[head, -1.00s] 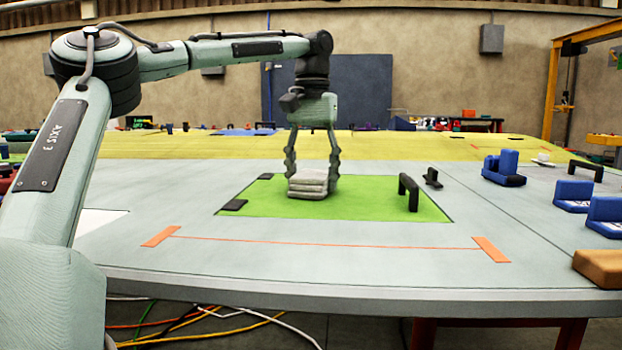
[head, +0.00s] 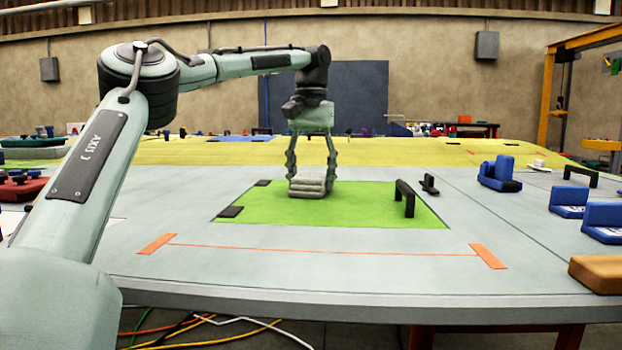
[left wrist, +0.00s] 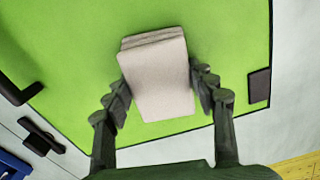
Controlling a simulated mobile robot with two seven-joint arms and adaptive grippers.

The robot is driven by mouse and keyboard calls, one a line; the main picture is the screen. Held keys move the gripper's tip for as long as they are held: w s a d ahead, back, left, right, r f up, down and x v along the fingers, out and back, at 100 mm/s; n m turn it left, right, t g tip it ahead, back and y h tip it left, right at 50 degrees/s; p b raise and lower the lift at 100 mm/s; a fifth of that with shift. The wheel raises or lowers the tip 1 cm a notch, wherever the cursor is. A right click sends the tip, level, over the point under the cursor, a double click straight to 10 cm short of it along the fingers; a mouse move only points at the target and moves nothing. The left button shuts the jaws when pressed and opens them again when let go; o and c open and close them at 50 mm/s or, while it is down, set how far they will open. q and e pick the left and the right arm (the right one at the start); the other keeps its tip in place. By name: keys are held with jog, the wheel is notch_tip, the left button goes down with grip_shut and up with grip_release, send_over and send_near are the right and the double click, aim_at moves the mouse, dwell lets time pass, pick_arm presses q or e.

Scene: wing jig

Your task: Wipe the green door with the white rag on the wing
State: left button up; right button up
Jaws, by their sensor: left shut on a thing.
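The green door (head: 350,208) is a flat bright green panel set in the pale wing surface, with a black handle (head: 405,197) near its right end and dark hinges at its left. The white rag (head: 308,188) is a folded, layered pad on the door, left of its middle. My left gripper (head: 311,175) points down and is shut on the rag, a finger on each side. In the left wrist view the rag (left wrist: 158,78) sits between the fingers over the green surface. The rag seems to touch the door. My right gripper is not in view.
Blue brackets (head: 500,175) and a brown block (head: 597,273) stand on the wing at the right. A small black latch (head: 429,184) lies just beyond the door's handle. Orange marks (head: 488,256) and a thin line run in front of the door.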

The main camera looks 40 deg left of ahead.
aim_at(305, 209)
pick_arm(q)
jog(key=shift+s+d+b, duration=0.3)
jog(key=shift+s+d, duration=0.65)
jog(key=shift+s, duration=0.2)
jog(key=shift+s+d+b, duration=0.25)
jog(key=shift+s+d, duration=0.65)
jog(key=shift+s, duration=0.2)
jog(key=shift+s+d+p, duration=0.4)
jog(key=shift+s+d, duration=1.4)
jog(key=shift+s, duration=0.3)
jog(key=shift+r, duration=0.1)
jog(key=shift+r, duration=3)
notch_tip(305, 209, up, 3)
jog(key=shift+f, duration=0.1)
